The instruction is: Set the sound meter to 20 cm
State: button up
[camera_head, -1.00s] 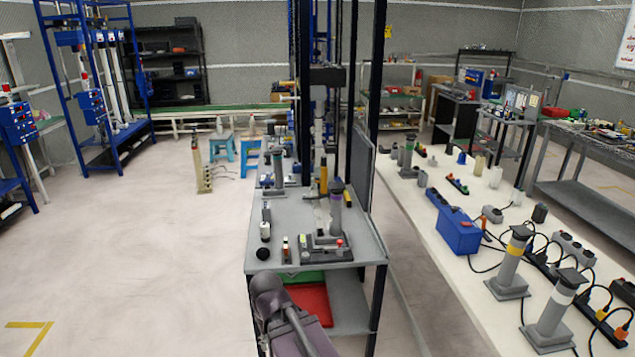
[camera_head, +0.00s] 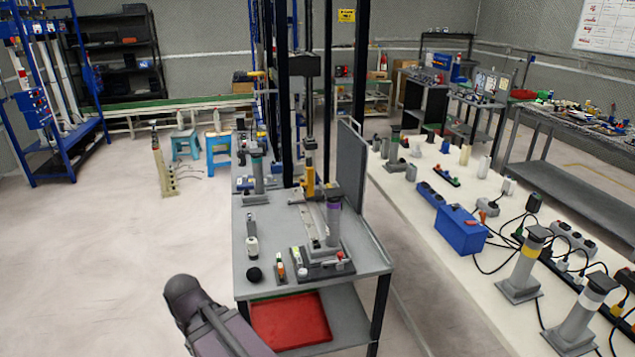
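A grey table (camera_head: 268,293) stands in the middle of the camera_head view. Near its left edge is a small slim grey-and-white device (camera_head: 252,244), with a black ball (camera_head: 254,275) in front of it; either may belong to the sound meter, but I cannot tell. A pale ruler-like strip (camera_head: 309,224) runs back from a dark base (camera_head: 318,265) near the front edge. Its marks are too small to read. A grey post with a purple band (camera_head: 333,218) stands beside the strip. My gripper is not in view; only part of my arm shows at the bottom.
A red tray (camera_head: 290,321) lies on the shelf below. A long white bench (camera_head: 440,270) with cables and a blue box (camera_head: 460,230) is at right. Open floor (camera_head: 110,260) lies at left.

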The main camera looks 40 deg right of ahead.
aim_at(311, 194)
jog(key=z, duration=0.45)
jog(key=i, duration=0.95)
jog(key=z, duration=0.6)
